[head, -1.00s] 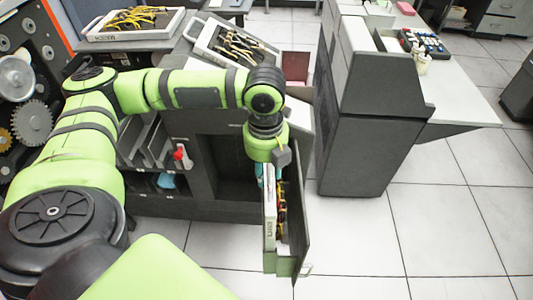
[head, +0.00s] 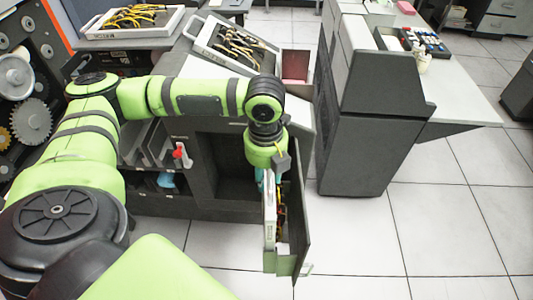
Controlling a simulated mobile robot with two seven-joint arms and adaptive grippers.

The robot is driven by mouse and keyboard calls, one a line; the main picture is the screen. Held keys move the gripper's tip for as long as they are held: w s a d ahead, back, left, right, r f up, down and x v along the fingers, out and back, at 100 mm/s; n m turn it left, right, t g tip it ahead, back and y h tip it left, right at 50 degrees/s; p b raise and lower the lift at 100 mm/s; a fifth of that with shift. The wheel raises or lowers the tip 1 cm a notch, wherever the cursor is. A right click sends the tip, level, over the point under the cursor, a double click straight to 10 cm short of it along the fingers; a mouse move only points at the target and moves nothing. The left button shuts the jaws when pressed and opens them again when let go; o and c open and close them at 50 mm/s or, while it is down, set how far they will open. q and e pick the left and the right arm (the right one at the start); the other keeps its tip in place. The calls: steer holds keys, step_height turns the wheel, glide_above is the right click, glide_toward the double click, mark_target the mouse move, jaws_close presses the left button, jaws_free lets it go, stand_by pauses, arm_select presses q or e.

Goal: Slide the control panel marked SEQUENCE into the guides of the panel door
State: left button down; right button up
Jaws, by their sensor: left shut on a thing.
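The panel door (head: 299,215) stands swung out from the dark cabinet, its edge toward me. A control panel (head: 269,222) with a pale frame and red and yellow wires stands upright along the left face of the door. Its lettering is too small to read. My left gripper (head: 266,180) is above the panel's top end, pointing down, shut on the control panel; its fingertips are largely hidden by the wrist. Whether the panel sits within the guides is hidden. My right gripper is out of view.
Two other wired panels, one at the back left (head: 131,22) and one tilted on the cabinet top (head: 228,45), lie behind my arm. A tall grey machine (head: 370,110) stands right of the door. The tiled floor (head: 400,240) at right is clear.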

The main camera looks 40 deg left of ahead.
arm_select(q)
steer(key=shift+w+f+b, duration=0.1)
steer(key=shift+f+b, duration=0.7)
steer(key=shift+f, duration=2.3)
step_height(320, 180, down, 2)
steer(key=shift+f+b, duration=0.15)
steer(key=shift+b, duration=0.3)
steer(key=c, duration=0.9)
jaws_free()
steer(key=shift+o, duration=0.6)
steer(key=r, duration=1.2)
steer(key=shift+s, duration=0.2)
